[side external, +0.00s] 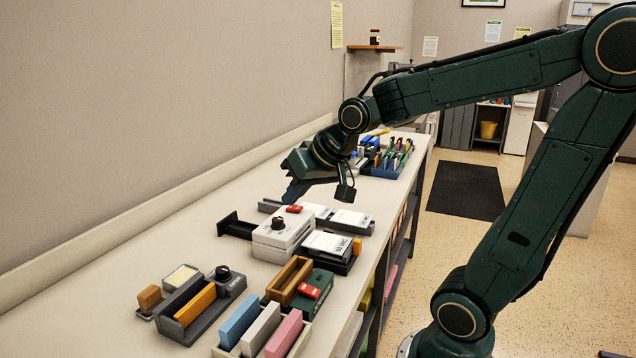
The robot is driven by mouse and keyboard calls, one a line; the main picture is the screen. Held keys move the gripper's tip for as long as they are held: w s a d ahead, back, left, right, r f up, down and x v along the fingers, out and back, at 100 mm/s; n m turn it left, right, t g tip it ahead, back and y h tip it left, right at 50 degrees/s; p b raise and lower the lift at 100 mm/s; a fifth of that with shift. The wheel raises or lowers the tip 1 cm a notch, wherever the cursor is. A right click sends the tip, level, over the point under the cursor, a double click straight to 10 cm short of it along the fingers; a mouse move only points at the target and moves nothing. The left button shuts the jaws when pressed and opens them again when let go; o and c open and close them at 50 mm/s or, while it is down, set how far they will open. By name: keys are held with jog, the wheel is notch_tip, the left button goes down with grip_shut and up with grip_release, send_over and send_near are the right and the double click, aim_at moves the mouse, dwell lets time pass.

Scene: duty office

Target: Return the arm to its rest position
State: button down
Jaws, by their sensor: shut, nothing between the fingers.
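My arm is dark green and reaches in from the right over the long counter (185,236). My gripper (290,196) is at its end, angled down and to the left. It is shut and holds nothing. It is above the counter, near a light grey box with a black knob (283,235). I cannot tell whether the fingertips touch anything.
Nearer are a grey tray with an orange block (195,305) and coloured blocks (262,328). A wall runs along the left.

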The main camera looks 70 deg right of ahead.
jog(key=s+a+n+g+y, duration=0.1)
jog(key=s+a+n, duration=0.4)
jog(key=s, duration=0.9)
jog(key=shift+a+f+g, duration=0.35)
jog(key=shift+a+g, duration=0.25)
jog(key=shift+a, duration=0.35)
